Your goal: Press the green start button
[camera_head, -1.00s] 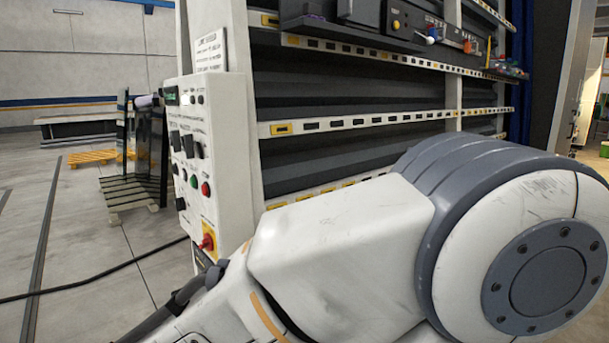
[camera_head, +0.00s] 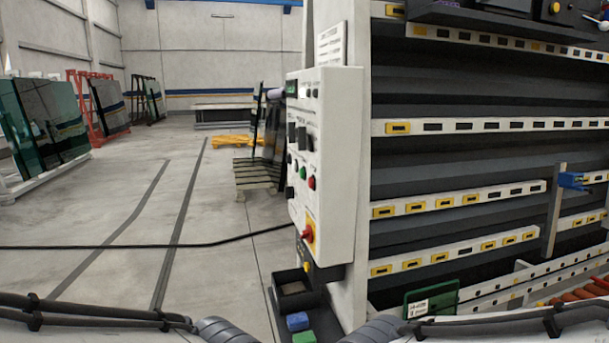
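The white control panel (camera_head: 329,165) stands upright at the left end of the washer, its button face turned to the left and seen at a slant. A small green button (camera_head: 303,172) sits about midway down that face, beside a red button (camera_head: 311,182). Dark switches are above them, and a red rotary switch on a yellow plate (camera_head: 308,233) is lower down. Parts of my two arms cross the bottom edge of the view. Neither gripper shows, so I cannot see what they hold. Nothing covers the green button.
The washer's dark slatted rack (camera_head: 470,155) fills the right side. Below the panel are a black open bin (camera_head: 292,290), a blue block (camera_head: 298,321) and a green block (camera_head: 305,337). A black cable (camera_head: 150,246) crosses the floor. The floor left of the panel is mostly clear.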

